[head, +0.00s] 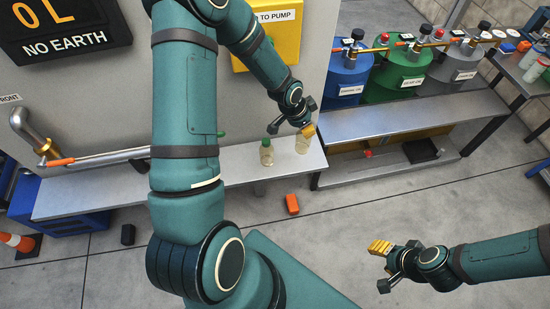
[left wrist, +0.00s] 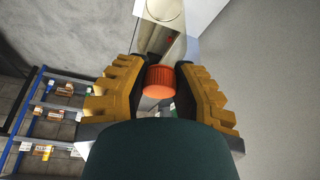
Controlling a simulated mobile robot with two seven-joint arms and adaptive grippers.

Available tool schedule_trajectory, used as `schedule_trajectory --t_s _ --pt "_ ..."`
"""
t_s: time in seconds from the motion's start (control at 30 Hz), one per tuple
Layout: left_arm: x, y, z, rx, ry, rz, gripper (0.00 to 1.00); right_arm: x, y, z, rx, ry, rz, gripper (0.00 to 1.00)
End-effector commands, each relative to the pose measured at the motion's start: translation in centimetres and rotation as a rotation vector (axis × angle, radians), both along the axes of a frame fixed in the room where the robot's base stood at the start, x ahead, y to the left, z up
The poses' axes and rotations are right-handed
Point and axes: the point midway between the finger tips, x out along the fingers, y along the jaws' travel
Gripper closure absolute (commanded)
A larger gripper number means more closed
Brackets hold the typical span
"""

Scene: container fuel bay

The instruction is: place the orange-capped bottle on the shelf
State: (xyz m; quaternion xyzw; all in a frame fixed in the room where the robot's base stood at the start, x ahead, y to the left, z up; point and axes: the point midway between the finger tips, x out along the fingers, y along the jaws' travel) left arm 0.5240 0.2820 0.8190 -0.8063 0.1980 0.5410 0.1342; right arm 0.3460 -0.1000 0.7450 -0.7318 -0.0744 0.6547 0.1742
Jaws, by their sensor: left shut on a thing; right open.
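The orange-capped bottle (head: 302,146) is clear and upright at the right end of the grey shelf (head: 238,171). I cannot tell whether its base touches the shelf. My left gripper (head: 308,130) is shut on it from above, hiding the cap in the head view. In the left wrist view the orange cap (left wrist: 159,82) sits between the yellow-padded fingers (left wrist: 158,88), with the bottle's clear body (left wrist: 162,28) beyond it. My right gripper (head: 381,252) is open and empty over the floor at the lower right.
A green-capped bottle (head: 266,153) stands on the shelf, left of the held bottle. A bench (head: 400,116) with blue, green and grey drums is to the right. An orange block (head: 292,204) and a dark block (head: 128,235) lie on the floor. A cone (head: 18,241) stands at far left.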

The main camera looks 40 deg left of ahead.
Motion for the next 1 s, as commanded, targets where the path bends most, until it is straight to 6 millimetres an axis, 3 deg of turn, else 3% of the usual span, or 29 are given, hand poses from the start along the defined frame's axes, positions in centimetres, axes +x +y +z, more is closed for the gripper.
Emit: schedule_trajectory --t_s 0.2,0.43,0.8,1.0 --pt "0.0 3.0 0.9 -0.001 -0.001 -0.041 1.00 0.1 0.0 -0.2 0.000 -0.001 0.000 0.53" --pt "-0.1 4.1 1.0 0.000 0.001 -0.065 1.00 0.1 0.0 -0.4 0.000 -0.002 -0.001 0.53" --pt "-0.1 4.0 -4.7 -0.001 0.002 -0.066 1.00 0.4 -0.1 -2.1 -0.001 -0.009 -0.002 0.53" --pt "-0.1 4.0 -6.4 -0.002 0.002 -0.066 1.00 0.5 -0.1 -2.6 -0.003 -0.012 -0.002 0.53"
